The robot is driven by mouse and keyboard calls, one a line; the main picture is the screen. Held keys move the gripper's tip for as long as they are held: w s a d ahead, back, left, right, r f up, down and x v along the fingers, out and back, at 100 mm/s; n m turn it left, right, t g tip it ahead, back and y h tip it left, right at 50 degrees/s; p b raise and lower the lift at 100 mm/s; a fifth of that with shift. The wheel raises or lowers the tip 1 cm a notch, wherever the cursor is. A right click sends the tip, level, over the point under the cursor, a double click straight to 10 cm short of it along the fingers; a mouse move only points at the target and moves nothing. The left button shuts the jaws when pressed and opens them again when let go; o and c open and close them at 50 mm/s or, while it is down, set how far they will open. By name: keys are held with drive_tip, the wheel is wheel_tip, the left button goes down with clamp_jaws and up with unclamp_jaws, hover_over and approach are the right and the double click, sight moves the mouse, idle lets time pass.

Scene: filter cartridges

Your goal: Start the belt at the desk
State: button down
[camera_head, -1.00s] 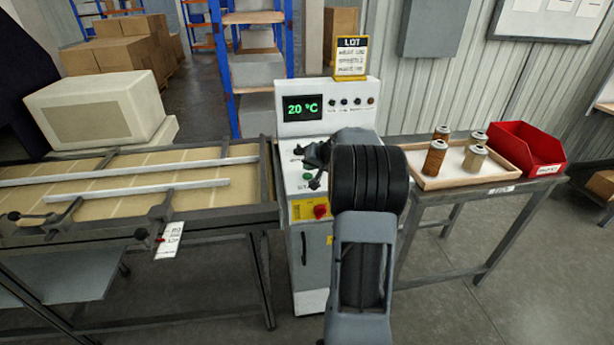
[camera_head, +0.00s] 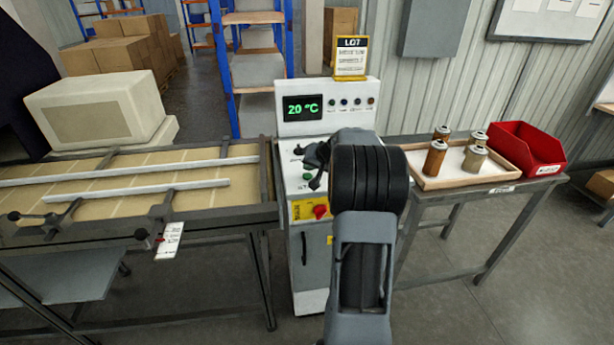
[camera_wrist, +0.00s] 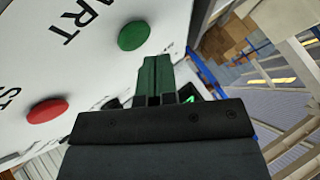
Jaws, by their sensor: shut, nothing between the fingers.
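The control desk (camera_head: 327,122) is a pale cabinet with a screen reading 20 °C. A green button (camera_head: 307,177) sits on its sloped panel; in the wrist view the green button (camera_wrist: 134,35) has lettering ending in "ART" beside it. A red button (camera_wrist: 47,110) lies to its lower left in that view. My gripper (camera_head: 314,165) is shut and empty over the panel. In the wrist view its fingertips (camera_wrist: 156,62) are just below and right of the green button; I cannot tell whether they touch it. The belt (camera_head: 120,187) lies left of the desk.
A red-and-yellow switch (camera_head: 320,211) is on the desk front. Right of the desk, a table holds a wooden tray (camera_head: 440,182) with several cartridges and a red bin (camera_head: 527,150). A LOT sign (camera_head: 351,57) stands on the desk.

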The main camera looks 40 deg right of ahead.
sight(309, 175)
drive_tip(key=shift+f+b, duration=0.9)
drive_tip(key=shift+b, duration=0.45)
idle(0.9)
drive_tip(key=shift+r, duration=0.15)
drive_tip(key=shift+r+p, duration=0.4)
drive_tip(key=shift+r, duration=0.3)
drive_tip(key=shift+r, duration=0.1)
drive_tip(key=shift+r+p, duration=1.5)
drive_tip(key=shift+r, duration=0.95)
